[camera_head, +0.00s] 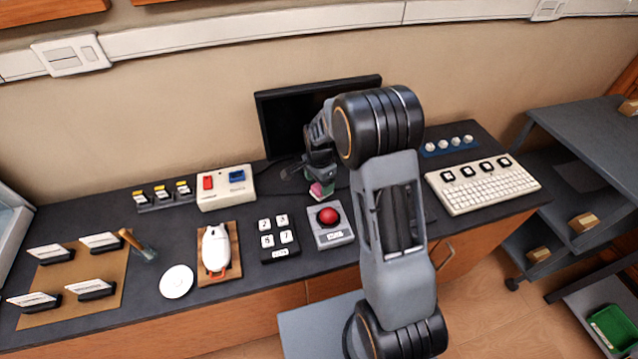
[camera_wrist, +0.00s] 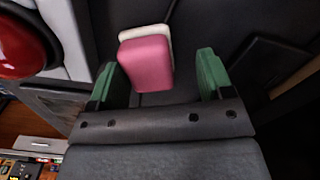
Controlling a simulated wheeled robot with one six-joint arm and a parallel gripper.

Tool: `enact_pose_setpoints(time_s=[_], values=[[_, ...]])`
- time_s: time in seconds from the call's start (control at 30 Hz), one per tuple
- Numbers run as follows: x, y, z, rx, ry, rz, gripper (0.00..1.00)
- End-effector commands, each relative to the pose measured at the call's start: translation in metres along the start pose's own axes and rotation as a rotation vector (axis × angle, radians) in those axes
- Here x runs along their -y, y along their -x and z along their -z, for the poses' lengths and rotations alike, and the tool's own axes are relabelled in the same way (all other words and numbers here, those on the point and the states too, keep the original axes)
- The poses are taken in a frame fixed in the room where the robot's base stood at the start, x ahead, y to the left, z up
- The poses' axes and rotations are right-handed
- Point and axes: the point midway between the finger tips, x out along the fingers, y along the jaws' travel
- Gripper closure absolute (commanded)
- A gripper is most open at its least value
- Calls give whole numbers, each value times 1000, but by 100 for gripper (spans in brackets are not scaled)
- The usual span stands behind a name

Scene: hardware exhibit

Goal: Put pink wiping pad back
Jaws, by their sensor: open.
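The pink wiping pad (camera_wrist: 146,64) has a pale white layer along its far edge. In the wrist view it lies between the two green fingers of my gripper (camera_wrist: 158,65), closer to the left finger. A clear gap shows on its right side; I cannot tell whether the left finger touches it. My gripper is open. In the head view the pad (camera_head: 318,189) is a small pink patch under my gripper (camera_head: 322,186), in front of the black monitor (camera_head: 285,115); my arm hides part of this area.
A red button box (camera_head: 336,238) stands close by; its red dome (camera_wrist: 22,42) fills the wrist view's upper left. A number keypad (camera_head: 280,252), a white mouse (camera_head: 216,250) and a white disc (camera_head: 176,281) lie left. A keyboard (camera_head: 490,190) lies right.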

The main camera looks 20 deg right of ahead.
Motion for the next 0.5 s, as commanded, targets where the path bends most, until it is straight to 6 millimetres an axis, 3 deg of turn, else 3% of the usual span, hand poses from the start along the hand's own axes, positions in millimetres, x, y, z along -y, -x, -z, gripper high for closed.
enact_pose_setpoints(time_s=[0.3,0.5], values=[[1,61,0,-2,0,5,26],[0,92,0,-1,0,3,26]])
